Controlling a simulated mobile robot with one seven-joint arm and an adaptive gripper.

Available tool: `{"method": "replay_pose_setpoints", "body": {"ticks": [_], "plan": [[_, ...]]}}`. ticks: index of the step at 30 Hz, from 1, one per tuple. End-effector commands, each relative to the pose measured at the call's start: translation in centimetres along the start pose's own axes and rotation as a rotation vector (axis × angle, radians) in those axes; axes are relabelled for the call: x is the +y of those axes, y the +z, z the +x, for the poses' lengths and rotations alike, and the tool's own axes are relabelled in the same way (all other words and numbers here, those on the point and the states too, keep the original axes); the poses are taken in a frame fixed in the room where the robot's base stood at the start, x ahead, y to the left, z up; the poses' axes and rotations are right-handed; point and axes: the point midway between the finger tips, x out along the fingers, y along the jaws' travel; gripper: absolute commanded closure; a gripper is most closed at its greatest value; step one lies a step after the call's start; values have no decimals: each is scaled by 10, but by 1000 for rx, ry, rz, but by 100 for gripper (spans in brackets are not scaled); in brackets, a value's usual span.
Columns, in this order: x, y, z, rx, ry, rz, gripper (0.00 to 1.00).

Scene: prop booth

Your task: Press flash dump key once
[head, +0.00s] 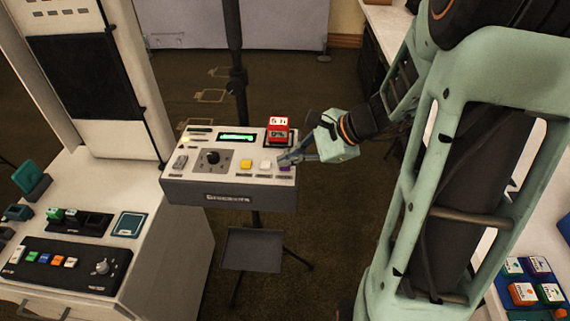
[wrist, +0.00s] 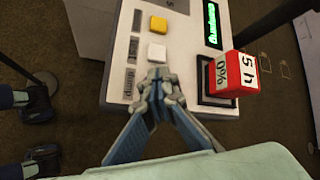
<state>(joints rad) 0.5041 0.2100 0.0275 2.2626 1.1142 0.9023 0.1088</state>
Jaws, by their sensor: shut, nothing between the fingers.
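The control box (head: 228,195) stands on a stand, with a green display (head: 236,137), a dark knob (head: 212,158) and a row of keys. A yellow key (head: 246,164) and a white key (head: 265,165) are in plain sight. A purple key (head: 285,168) at the row's right end is mostly covered by my gripper (head: 288,159). In the wrist view my gripper (wrist: 158,84) is shut and empty, its tips over the panel beside a label reading "dump" (wrist: 128,84). The key at that label is hidden there, so contact cannot be told.
A red block with white faces (head: 278,127) sits in a dark frame on the box, close to my fingers. A white console (head: 150,240) with buttons is at left. Open carpet surrounds the stand.

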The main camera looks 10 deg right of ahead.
Motion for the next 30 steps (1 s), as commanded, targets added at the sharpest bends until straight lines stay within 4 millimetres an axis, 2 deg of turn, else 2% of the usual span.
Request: {"method": "replay_pose_setpoints", "body": {"ticks": [7, 20, 30], "plan": [[-7, 7, -10, 0, 0, -1, 100], [-9, 9, -13, 0, 0, 0, 100], [-26, 26, -36, 0, 0, -1, 100]]}}
